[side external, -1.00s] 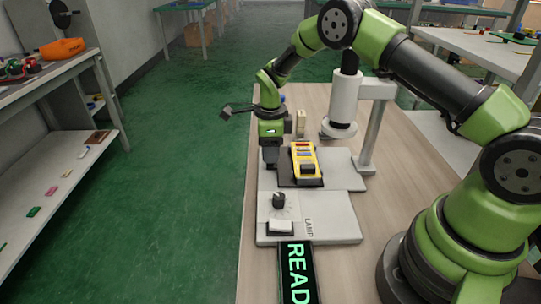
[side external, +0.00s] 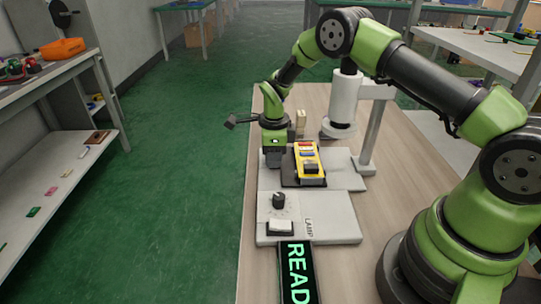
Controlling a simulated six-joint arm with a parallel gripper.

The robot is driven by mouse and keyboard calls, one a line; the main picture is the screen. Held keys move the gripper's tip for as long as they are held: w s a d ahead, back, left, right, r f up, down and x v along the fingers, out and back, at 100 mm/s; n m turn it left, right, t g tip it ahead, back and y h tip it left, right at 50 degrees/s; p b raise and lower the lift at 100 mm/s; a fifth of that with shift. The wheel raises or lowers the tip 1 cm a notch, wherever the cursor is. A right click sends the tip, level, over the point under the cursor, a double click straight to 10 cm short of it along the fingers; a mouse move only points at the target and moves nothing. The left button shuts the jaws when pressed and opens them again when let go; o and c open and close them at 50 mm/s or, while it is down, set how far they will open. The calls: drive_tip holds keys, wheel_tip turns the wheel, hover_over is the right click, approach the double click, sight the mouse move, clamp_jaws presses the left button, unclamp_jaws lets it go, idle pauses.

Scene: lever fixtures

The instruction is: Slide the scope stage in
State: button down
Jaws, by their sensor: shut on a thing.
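The scope stage (side external: 288,177) is a dark flat plate on a pale grey base, with a yellow device (side external: 308,161) lying on it. The white scope tube (side external: 343,103) hangs from a grey stand behind and to the right of the stage. My gripper (side external: 273,165) points down at the stage's left side and is shut on the stage there. Its fingertips are small and dark, and the exact spot of the hold is hidden.
In front are a lamp panel (side external: 325,228) with a black knob (side external: 279,200) and white switch (side external: 281,226), and a lit display reading "READ" (side external: 297,272). A small beige block (side external: 301,119) stands behind the gripper. Bare wooden table lies right of the base.

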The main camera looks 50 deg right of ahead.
sight(301, 158)
drive_tip(key=s+d, duration=0.5)
drive_tip(key=c, duration=1.1)
unclamp_jaws()
drive_tip(key=shift+o, duration=0.3)
drive_tip(key=shift+w, duration=0.1)
drive_tip(key=shift+a, duration=0.1)
